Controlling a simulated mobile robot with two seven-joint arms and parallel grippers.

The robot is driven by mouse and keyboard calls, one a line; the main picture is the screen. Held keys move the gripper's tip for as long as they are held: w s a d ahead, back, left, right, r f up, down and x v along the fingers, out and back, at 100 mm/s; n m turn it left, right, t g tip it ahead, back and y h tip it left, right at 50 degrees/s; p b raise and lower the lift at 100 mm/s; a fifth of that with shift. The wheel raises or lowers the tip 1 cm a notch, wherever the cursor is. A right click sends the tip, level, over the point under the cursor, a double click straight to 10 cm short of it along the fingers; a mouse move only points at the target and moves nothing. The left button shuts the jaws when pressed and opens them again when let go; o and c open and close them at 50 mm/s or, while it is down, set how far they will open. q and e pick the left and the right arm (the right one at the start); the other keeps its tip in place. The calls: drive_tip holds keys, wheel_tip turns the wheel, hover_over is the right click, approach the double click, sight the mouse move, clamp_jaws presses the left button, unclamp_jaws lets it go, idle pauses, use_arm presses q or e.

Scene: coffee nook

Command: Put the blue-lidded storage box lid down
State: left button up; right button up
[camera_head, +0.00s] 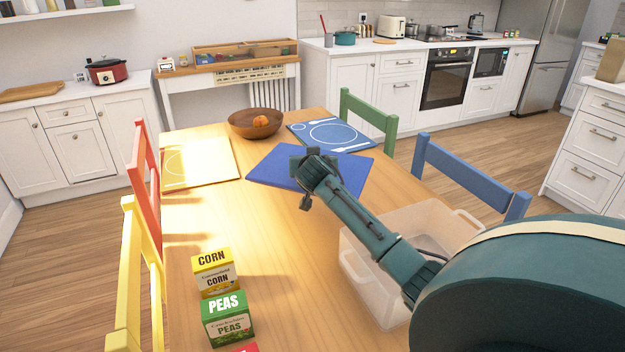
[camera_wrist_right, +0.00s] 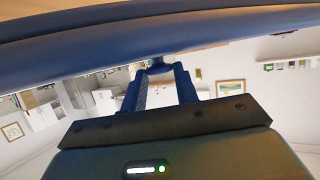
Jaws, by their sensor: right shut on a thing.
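The blue lid (camera_head: 350,171) is a flat blue panel over the far middle of the wooden table. My right gripper (camera_head: 310,165) is shut on its near edge. In the right wrist view the lid (camera_wrist_right: 80,48) spans the top as a wide blue band, and the gripper fingers (camera_wrist_right: 160,75) meet its edge. I cannot tell whether the lid touches the table. The clear storage box (camera_head: 362,284) stands open on the table's right side, partly hidden behind my right arm. My left gripper is not in view.
A corn box (camera_head: 214,272) and a peas box (camera_head: 228,318) stand near the front. A brown fruit bowl (camera_head: 245,128), a blue placemat (camera_head: 312,131) and a yellow placemat (camera_head: 205,170) are at the far end. Chairs line both sides. The table's middle (camera_head: 270,240) is clear.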

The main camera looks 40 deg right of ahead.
drive_tip(key=shift+f, duration=1.9)
drive_tip(key=shift+f+b, duration=0.4)
drive_tip(key=shift+f, duration=0.05)
drive_tip(key=o, duration=1)
